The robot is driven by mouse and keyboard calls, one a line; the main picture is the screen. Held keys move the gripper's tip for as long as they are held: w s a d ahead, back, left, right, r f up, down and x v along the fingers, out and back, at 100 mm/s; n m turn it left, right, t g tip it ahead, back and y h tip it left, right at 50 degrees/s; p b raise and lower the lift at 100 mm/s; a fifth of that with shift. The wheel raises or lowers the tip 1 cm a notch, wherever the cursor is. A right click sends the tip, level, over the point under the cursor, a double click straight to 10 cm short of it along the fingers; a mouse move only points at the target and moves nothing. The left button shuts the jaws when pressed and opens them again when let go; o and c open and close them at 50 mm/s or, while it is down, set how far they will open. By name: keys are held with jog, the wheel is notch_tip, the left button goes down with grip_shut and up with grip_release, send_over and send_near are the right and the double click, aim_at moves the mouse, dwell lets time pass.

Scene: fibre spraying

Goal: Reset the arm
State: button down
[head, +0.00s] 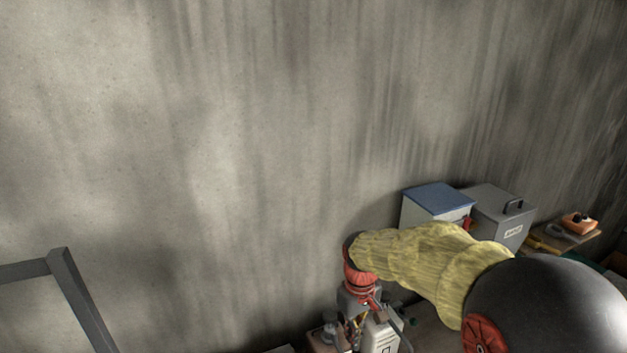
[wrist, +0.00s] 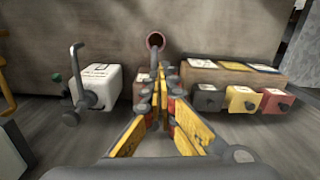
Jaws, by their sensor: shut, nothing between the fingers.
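My gripper (wrist: 166,78) shows in the wrist view with its yellow and grey fingers drawn together at the tips and nothing between them. It points at the wall side of a grey surface. In the head view my arm, in a yellow sleeve, reaches from the lower right toward the centre and bends down at a red joint. There the gripper end is small and mixed in with clutter, so its fingers are hard to pick out. A grey upright pipe with a reddish round mouth (wrist: 155,41) stands just beyond the fingertips; I cannot tell whether they touch it.
In the wrist view, a white box (wrist: 97,88) stands left; a wooden block (wrist: 230,76) and grey (wrist: 207,98), yellow (wrist: 241,99) and red (wrist: 275,101) boxes stand right. The head view shows a blue-lidded box (head: 437,199), grey case (head: 507,213) and dark frame (head: 78,295).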

jog(key=s+d+f+m+t+b, duration=0.2)
jog(key=s+d+b, duration=0.1)
jog(key=s+b, duration=0.4)
jog(key=s+d+f+m+t+b, duration=0.2)
jog(key=s+d+b, duration=0.1)
jog(key=s+b, duration=0.4)
jog(key=s+d+f+m+t+b, duration=0.1)
jog(key=s+d+f+b, duration=0.2)
jog(key=s+b, duration=0.4)
jog(key=s, duration=0.3)
jog(key=shift+m+t, duration=0.4)
